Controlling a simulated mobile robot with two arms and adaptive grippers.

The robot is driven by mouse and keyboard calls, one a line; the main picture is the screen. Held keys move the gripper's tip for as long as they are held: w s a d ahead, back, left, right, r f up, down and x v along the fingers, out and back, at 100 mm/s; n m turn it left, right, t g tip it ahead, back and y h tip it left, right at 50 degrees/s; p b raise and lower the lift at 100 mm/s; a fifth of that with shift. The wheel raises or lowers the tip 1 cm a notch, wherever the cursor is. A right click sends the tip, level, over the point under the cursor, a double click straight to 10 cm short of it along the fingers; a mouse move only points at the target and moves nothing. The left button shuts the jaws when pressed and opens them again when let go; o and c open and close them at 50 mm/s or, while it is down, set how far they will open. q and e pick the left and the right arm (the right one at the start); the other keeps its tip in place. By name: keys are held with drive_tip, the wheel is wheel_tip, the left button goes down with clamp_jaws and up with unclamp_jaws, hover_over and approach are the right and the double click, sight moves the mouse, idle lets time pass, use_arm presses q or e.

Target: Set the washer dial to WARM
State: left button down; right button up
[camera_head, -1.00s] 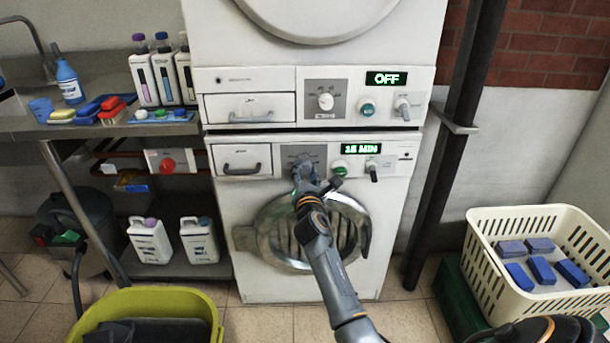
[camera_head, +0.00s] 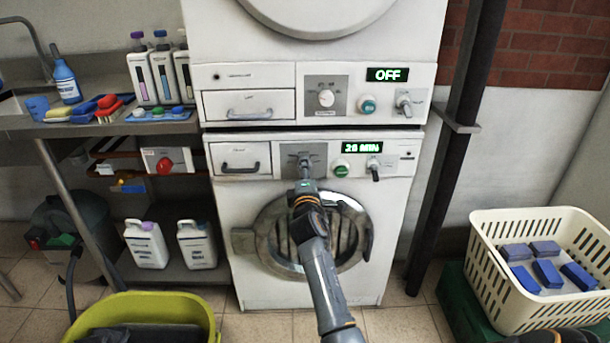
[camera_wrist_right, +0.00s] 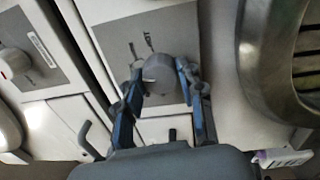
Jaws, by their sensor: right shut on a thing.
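The washer (camera_head: 222,265) is the lower white machine. Its grey dial panel (camera_head: 292,152) is left of a green-lit display (camera_head: 361,147) that reads 20-something MIN; the second digit is blurred. My right gripper (camera_head: 304,163) is at that panel and hides most of the dial in the head view. In the right wrist view, my right gripper (camera_wrist_right: 161,82) is shut on the grey dial (camera_wrist_right: 158,68), one finger on each side. Small labels (camera_wrist_right: 147,42) on the panel are too small to read. My left gripper is not in view.
The upper machine (camera_head: 250,75) has its own dial (camera_head: 326,98) and a display (camera_head: 387,75) reading OFF. A drawer handle (camera_head: 240,167) sits left of the washer dial, and a green button (camera_head: 341,170) right of it. The round door (camera_head: 268,230) is below.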

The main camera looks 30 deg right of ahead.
drive_tip(key=m+b, duration=0.1)
drive_tip(key=m, duration=0.3)
drive_tip(key=shift+f+m, duration=0.15)
drive_tip(key=shift+m, duration=0.25)
idle(0.4)
drive_tip(key=o, duration=1.2)
drive_tip(key=shift+v, duration=3.75)
